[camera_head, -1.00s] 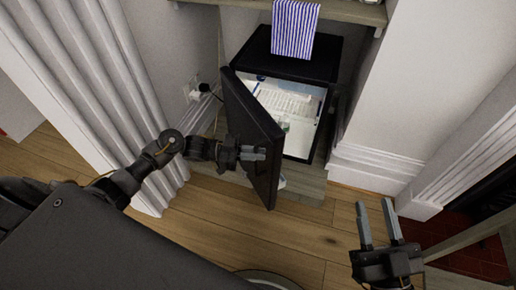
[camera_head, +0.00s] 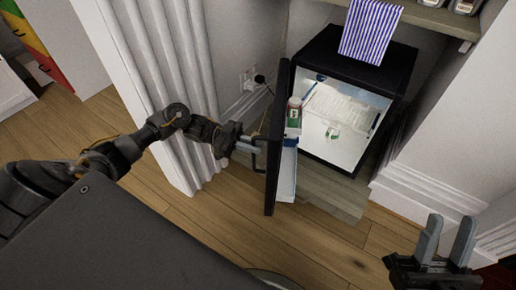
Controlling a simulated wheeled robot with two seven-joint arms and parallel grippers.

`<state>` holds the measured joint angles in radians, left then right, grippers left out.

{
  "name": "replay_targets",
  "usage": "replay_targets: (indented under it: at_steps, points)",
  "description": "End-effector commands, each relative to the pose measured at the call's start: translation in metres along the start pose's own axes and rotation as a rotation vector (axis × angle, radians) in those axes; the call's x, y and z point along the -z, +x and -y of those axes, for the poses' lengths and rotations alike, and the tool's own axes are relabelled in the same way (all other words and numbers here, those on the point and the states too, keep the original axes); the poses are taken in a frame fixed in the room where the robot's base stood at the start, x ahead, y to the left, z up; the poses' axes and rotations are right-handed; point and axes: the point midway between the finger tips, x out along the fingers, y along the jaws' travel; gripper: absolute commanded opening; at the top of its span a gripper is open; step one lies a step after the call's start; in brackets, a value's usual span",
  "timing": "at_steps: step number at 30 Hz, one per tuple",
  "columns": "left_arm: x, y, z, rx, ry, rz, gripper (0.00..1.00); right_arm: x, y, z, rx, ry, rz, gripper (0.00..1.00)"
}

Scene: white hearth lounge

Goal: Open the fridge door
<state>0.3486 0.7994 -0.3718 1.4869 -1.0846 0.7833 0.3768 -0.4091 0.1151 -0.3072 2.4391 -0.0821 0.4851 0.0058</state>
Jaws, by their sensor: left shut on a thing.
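The small black fridge (camera_head: 355,62) stands in the alcove under a shelf, its lit white interior (camera_head: 343,112) showing. My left gripper (camera_head: 257,148) is at the door's outer face, shut on the dark door handle (camera_head: 259,158). My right gripper (camera_head: 448,240) is open and empty at the lower right, its two fingers pointing up, away from the fridge.
White fluted trim (camera_head: 160,80) stands left of the door, close to my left arm. A white wall base (camera_head: 425,195) is at the right. The wooden floor (camera_head: 330,240) in front is clear.

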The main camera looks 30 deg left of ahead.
Motion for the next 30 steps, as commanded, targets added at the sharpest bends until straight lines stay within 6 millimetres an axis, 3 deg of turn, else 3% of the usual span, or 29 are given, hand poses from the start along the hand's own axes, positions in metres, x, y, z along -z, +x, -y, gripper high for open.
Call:
replay_targets:
  at_steps: [18,19,22,30]
  points:
    - [0.0003,-0.0057,0.0017,-0.003,0.002,0.0,0.0,0.0036,-0.0005,-0.0015,-0.004,-0.004,-0.03,0.36]
    - [0.0004,-0.0056,0.0017,-0.003,0.002,0.0,0.16,0.0036,-0.0005,-0.0015,-0.004,-0.004,-0.03,0.36]
    - [0.0003,-0.0056,0.0016,-0.003,0.002,0.0,0.29,0.0035,-0.0005,-0.0015,-0.004,-0.004,-0.03,0.36]
    - [0.0006,-0.0054,0.0012,-0.004,0.001,0.0,0.29,0.0034,-0.0002,-0.0014,-0.004,-0.003,-0.028,0.36]
